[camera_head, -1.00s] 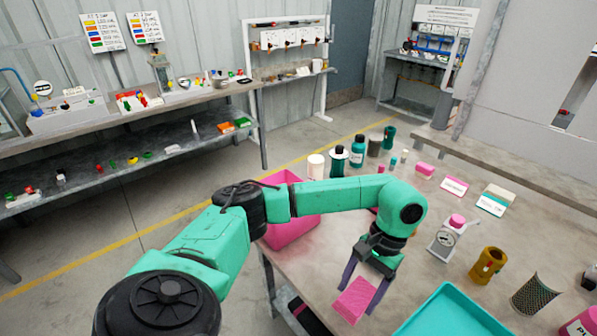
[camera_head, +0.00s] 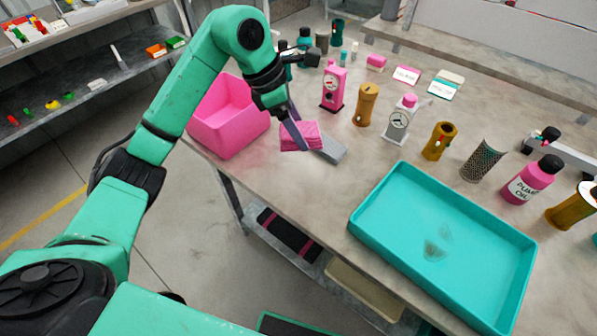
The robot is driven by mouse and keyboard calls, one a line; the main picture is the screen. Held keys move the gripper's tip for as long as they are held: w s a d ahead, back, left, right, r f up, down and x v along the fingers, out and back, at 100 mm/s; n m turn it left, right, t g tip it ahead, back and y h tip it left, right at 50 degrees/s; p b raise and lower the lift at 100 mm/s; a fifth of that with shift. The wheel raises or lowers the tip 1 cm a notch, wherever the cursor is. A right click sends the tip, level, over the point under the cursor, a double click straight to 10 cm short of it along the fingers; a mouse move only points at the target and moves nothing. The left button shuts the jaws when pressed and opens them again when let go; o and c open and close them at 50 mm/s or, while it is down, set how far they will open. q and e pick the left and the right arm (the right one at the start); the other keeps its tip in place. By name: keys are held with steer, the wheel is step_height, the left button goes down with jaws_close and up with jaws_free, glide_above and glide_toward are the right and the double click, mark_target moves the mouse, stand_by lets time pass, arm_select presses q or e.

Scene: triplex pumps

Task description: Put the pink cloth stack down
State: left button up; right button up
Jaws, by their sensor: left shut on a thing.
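My left gripper (camera_head: 292,132) reaches down over the table, just right of the pink bin. It is shut on the pink cloth stack (camera_head: 303,137), with one dark finger across the stack's near face. The stack is a small, flat, layered pink block. It is close above the tabletop or touching it; I cannot tell which. A flat grey block (camera_head: 331,151) lies directly to its right, partly hidden by the stack. My right gripper is not in view.
The open pink bin (camera_head: 227,142) stands at the table's left edge. A large teal tray (camera_head: 362,226) fills the front right. Bare tabletop lies between stack and tray.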

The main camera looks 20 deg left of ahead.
arm_select(q)
step_height(320, 180, down, 13)
steer(key=shift+f+p, duration=0.2)
steer(key=shift+p, duration=0.4)
steer(key=shift+f, duration=0.1)
steer(key=shift+f, duration=0.1)
steer(key=o, duration=1.2)
steer(key=shift+o, duration=0.2)
steer(key=shift+r, duration=0.25)
steer(key=b+v, duration=0.1)
steer(key=v, duration=1)
steer(key=shift+r, duration=0.4)
steer(key=shift+a, duration=0.15)
